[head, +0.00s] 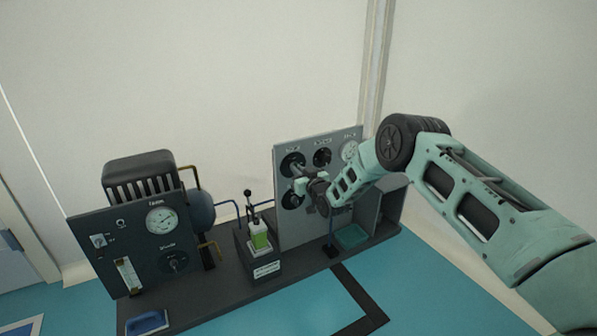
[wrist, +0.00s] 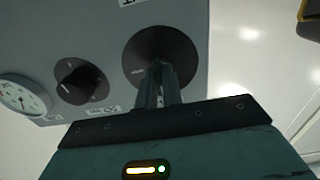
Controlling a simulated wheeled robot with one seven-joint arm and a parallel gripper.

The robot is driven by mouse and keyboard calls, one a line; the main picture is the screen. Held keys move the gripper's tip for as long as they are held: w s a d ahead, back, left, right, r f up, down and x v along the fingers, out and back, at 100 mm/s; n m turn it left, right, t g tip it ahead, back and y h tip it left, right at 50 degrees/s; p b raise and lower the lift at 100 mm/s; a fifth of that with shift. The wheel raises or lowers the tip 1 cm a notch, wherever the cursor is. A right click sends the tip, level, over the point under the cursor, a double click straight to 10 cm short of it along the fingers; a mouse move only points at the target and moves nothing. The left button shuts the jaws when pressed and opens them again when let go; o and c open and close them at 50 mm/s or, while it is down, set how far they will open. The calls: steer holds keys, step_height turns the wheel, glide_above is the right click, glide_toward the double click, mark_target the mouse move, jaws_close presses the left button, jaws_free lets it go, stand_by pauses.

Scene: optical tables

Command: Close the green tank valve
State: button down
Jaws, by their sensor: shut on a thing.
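A dark round valve dial (head: 290,161) sits at the upper left of the grey upright panel (head: 283,228). It also shows close up in the wrist view (wrist: 140,56). My gripper (head: 300,176) reaches it from the front right, and its fingers (wrist: 158,88) are shut on the raised handle at the dial's middle. The fingers hide most of the handle, and its turn angle cannot be read. Another dark dial (head: 291,200) sits just below, partly covered by my gripper. No green marking is clear on the dials, and the labels are too small to read.
A smaller black knob (head: 322,157) and a white gauge (head: 349,150) sit right of the held dial in the head view. Left stand a small pump with green liquid (head: 260,241) and a dark panel (head: 135,239) with a gauge.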

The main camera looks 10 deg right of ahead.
steer(key=c, duration=1.6)
jaws_free()
steer(key=shift+o, duration=0.2)
steer(key=shift+s, duration=0.15)
steer(key=p+v, duration=0.6)
steer(key=v, duration=1.1)
steer(key=shift+s+d, duration=0.1)
steer(key=shift+d, duration=0.05)
